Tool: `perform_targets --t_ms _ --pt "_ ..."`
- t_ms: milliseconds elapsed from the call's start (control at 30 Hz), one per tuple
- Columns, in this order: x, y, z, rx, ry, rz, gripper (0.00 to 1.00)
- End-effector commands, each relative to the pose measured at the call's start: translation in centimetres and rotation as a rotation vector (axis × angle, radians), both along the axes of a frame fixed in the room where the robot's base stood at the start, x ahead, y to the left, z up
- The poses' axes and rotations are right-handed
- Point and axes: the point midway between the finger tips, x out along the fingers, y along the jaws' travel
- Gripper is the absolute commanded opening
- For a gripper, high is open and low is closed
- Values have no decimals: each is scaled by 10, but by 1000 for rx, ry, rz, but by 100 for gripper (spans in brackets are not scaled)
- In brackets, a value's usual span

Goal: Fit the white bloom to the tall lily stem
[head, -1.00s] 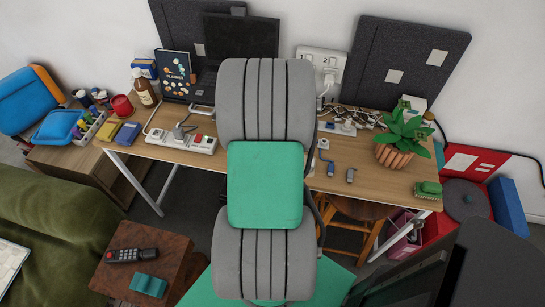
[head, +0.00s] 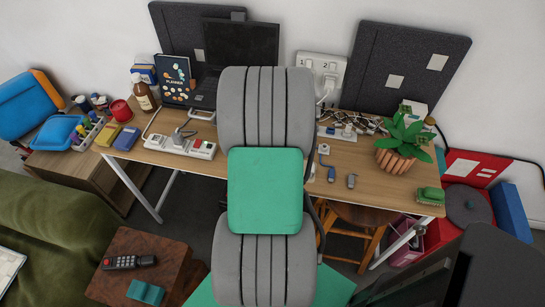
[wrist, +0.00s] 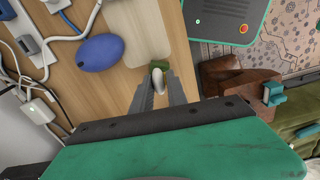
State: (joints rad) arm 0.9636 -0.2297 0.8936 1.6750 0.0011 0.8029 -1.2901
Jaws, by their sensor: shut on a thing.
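My gripper (wrist: 157,92) shows in the wrist view, its two grey fingers reaching out over the wooden desk. It is shut on a small whitish, rounded piece (wrist: 157,77), which looks like the white bloom, though its shape is unclear. A small green thing (wrist: 160,64) shows just beyond the fingertips; I cannot tell whether it touches the held piece. In the head view my own arm covers the middle of the desk and hides my gripper. I cannot make out the tall lily stem in either view.
The wooden desk (head: 340,199) carries a power strip (head: 180,145), a potted plant (head: 402,150) and a green block (head: 430,195). In the wrist view a blue oval thing (wrist: 100,52) and white cables (wrist: 52,98) lie left of my gripper. A pale patch (wrist: 136,35) lies beyond it.

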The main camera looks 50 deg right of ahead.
Motion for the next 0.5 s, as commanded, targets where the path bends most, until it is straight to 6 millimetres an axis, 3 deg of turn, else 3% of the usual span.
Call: perform_targets --t_ms 500 --pt "0 0 7 0 0 0 0"
